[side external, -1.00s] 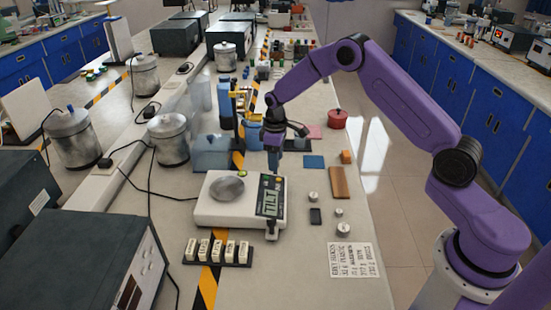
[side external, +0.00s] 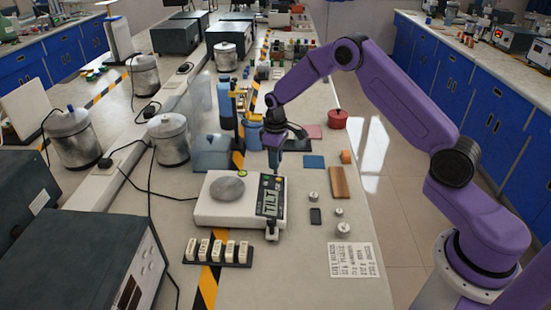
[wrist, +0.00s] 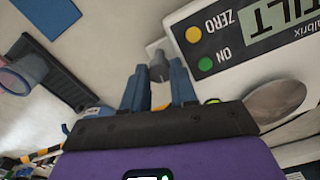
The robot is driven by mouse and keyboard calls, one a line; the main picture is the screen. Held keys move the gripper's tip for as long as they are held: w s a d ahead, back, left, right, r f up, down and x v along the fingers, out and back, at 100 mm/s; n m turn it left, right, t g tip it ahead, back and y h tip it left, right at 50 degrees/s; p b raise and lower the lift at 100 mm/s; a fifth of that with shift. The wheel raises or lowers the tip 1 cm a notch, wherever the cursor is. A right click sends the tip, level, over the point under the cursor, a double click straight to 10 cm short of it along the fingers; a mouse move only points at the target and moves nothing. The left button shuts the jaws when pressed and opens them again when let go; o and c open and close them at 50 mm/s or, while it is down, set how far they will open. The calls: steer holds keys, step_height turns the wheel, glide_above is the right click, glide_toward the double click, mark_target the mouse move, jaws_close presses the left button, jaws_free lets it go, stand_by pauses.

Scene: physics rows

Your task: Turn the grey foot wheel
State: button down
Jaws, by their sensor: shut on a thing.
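The white balance (side external: 230,214) stands on the bench with a round metal pan (side external: 228,188). Its display (side external: 270,196) reads TILT, also readable in the wrist view (wrist: 277,18). The grey foot wheel (wrist: 159,67) sits on a small bracket at the balance's far right corner. My gripper (wrist: 159,80) points down there, its blue fingers on either side of the wheel and shut on it. In the side view my gripper (side external: 276,168) hides this wheel. Another dark foot (side external: 271,230) shows at the near right corner.
Several labelled white blocks stand in a black rack (side external: 218,253) in front of the balance. Small metal weights (side external: 343,229), a dark pad (side external: 315,216), a wooden block (side external: 339,183) and a printed sheet (side external: 356,261) lie to the right. A blue square (side external: 314,162) lies behind.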

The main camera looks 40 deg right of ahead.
steer(key=m, duration=0.6)
stand_by(0.3)
stand_by(0.4)
steer(key=c, duration=0.9)
jaws_free()
steer(key=shift+r, duration=0.15)
step_height(320, 180, up, 17)
steer(key=shift+r, duration=0.1)
